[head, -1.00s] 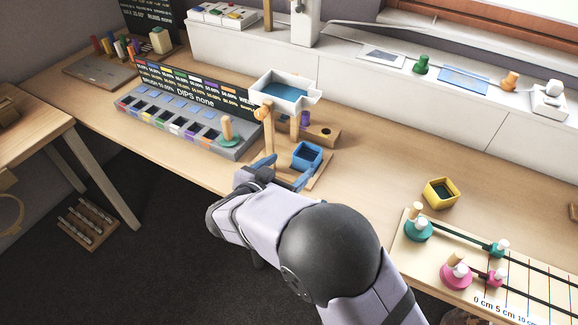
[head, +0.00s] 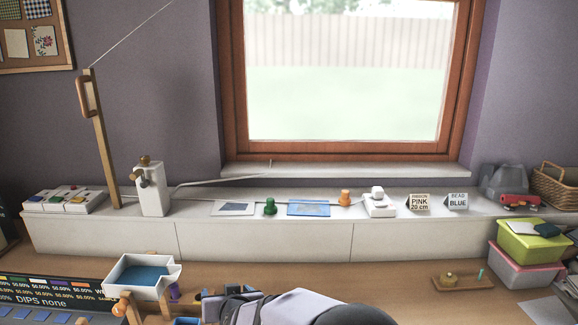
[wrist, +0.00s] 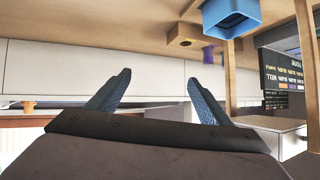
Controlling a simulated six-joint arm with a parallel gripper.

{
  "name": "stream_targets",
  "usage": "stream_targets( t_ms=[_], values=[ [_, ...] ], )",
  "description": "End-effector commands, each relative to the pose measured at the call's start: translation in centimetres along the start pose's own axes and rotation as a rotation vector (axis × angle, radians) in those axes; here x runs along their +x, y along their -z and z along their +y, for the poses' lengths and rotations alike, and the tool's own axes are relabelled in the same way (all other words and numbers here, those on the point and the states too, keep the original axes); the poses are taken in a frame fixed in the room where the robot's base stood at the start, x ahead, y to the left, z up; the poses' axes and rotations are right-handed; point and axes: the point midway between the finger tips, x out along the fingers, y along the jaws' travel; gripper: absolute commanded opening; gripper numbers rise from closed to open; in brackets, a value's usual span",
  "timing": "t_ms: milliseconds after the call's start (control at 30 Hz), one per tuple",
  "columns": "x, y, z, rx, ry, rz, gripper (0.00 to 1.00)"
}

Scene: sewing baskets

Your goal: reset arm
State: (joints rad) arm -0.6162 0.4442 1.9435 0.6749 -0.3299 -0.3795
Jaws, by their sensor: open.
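My gripper (wrist: 158,84) is open in the wrist view, with its two blue fingers spread apart and nothing between them. In the head view my arm comes in at the bottom centre, and the gripper (head: 212,303) is near the stand with the white tray. The fingertips are hard to make out there.
A white tray with a blue floor (head: 143,276) stands on a wooden frame left of my gripper. A blue box (wrist: 232,16) and a purple spool (wrist: 208,54) are close by. A long white ledge (head: 265,243) runs behind. The table (head: 400,275) right of my arm is mostly clear.

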Motion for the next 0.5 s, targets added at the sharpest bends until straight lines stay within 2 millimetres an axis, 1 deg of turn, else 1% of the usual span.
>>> stream_targets(
  t_ms=[33,67,100,167,200,267,300,367,400,467,500],
  values=[
    [-0.9,0.3,3.3,-0.007,-0.011,-0.048,0.73],
    [-1.3,0.0,5.0,-0.016,-0.016,-0.083,0.73],
    [-2.1,-0.6,7.3,-0.027,-0.026,-0.132,0.73],
    [-3.7,-1.7,11.0,-0.04,-0.053,-0.211,0.73],
    [-4.8,-2.5,13.3,-0.048,-0.075,-0.263,0.73],
    [-6.7,-3.8,16.7,-0.055,-0.114,-0.341,0.73],
    [-8.1,-4.7,18.8,-0.059,-0.144,-0.391,0.73],
    [-10.4,-6.0,22.0,-0.061,-0.193,-0.463,0.73],
    [-12.0,-7.0,24.1,-0.061,-0.228,-0.513,0.73],
    [-14.6,-8.3,27.0,-0.059,-0.285,-0.582,0.73],
    [-16.5,-9.1,28.8,-0.056,-0.324,-0.628,0.73]
  ],
)
